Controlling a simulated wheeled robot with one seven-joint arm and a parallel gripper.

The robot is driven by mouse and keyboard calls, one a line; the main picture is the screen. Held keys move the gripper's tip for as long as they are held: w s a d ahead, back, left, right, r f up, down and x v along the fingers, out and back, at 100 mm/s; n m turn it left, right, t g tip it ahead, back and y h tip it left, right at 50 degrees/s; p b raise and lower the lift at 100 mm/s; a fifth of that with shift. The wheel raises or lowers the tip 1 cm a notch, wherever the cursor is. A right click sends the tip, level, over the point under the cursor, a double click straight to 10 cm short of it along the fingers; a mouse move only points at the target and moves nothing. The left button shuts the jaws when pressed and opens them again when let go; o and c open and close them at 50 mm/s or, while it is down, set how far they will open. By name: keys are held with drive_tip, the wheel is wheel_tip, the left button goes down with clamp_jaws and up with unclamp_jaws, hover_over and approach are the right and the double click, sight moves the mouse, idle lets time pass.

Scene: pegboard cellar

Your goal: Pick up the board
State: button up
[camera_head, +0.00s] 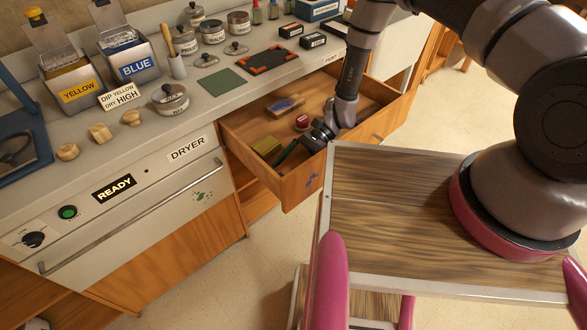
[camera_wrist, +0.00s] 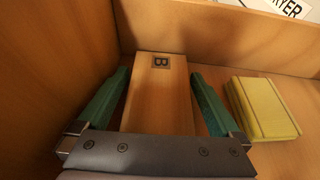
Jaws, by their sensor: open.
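In the wrist view a flat, light wooden board (camera_wrist: 160,95) with a dark square label reading "B" lies in the open drawer. My gripper (camera_wrist: 160,76) is open, with one green finger on each side of the board. The board's near end is hidden behind the gripper body. I cannot tell whether the fingers touch it. In the head view my gripper (camera_head: 290,152) reaches down into the drawer (camera_head: 302,186) near its front wall, and I cannot make out the board there.
A yellow block (camera_wrist: 264,107) lies right of the board; it also shows in the head view (camera_head: 267,147). A red-topped item (camera_head: 303,121) and a blue-and-tan piece (camera_head: 286,105) lie farther back in the drawer. Drawer walls are close around. The counter (camera_head: 215,130) above holds pots and bins.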

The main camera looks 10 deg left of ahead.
drive_tip(key=c, duration=1.2)
drive_tip(key=shift+o, duration=0.2)
drive_tip(key=shift+r, duration=0.1)
